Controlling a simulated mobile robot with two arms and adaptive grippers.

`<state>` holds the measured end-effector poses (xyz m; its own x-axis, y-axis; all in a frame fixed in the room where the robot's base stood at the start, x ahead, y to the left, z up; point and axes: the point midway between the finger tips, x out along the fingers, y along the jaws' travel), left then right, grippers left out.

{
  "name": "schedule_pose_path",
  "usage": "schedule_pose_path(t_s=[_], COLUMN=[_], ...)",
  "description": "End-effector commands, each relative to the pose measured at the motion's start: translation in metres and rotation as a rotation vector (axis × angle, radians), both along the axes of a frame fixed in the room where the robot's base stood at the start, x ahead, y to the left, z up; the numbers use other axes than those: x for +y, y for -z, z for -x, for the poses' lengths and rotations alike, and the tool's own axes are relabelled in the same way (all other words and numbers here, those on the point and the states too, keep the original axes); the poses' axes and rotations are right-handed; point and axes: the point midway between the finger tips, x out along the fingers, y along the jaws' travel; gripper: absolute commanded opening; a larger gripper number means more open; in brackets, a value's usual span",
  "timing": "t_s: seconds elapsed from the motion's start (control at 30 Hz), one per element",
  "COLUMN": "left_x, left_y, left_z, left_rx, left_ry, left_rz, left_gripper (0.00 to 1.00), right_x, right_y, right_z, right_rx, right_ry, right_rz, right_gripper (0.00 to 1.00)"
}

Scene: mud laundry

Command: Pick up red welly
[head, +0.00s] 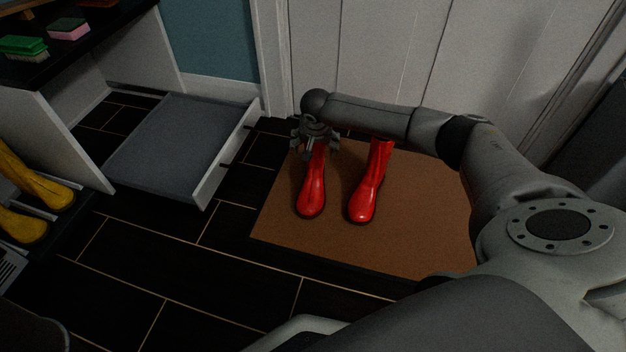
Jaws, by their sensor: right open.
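Two red wellies stand upright on a brown mat (420,235) in front of the white door. The left red welly (312,190) has its top hidden behind my right gripper (313,146). The right red welly (367,190) has its top partly hidden behind my right forearm. My right gripper is open over the top of the left welly. I cannot tell whether its fingers touch the boot. My left gripper is not in view.
An open grey drawer (165,150) juts out on the left. Yellow wellies (35,185) are at the far left. A green brush (24,46) and a pink sponge (69,29) sit on the dark counter. The dark tiled floor before the mat is clear.

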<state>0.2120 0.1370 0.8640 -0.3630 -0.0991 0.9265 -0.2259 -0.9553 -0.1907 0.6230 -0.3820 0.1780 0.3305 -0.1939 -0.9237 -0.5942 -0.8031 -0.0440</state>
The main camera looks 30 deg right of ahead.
Motion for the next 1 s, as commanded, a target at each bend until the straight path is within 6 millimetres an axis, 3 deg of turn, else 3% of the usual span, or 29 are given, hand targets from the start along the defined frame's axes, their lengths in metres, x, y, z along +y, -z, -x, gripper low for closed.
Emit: schedule_pose_path(t_s=[0.07, 0.33, 0.9, 1.0], left_x=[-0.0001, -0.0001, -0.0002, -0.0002], left_y=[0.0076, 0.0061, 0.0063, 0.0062], left_z=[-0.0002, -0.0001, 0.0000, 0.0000], left_rx=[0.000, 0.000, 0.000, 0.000], left_ry=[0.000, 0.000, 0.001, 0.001], left_rz=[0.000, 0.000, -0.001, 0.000], left_gripper=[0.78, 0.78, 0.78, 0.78], right_x=[-0.0011, -0.0018, -0.0016, -0.0016], right_y=[0.0074, 0.0061, 0.0062, 0.0051], right_z=[-0.0026, -0.0034, -0.0032, -0.0040], right_rx=[-0.002, -0.002, -0.002, -0.004], right_ry=[0.001, 0.001, 0.001, 0.000], right_rz=[0.000, 0.000, 0.000, -0.001], right_gripper=[0.82, 0.81, 0.07, 0.00])
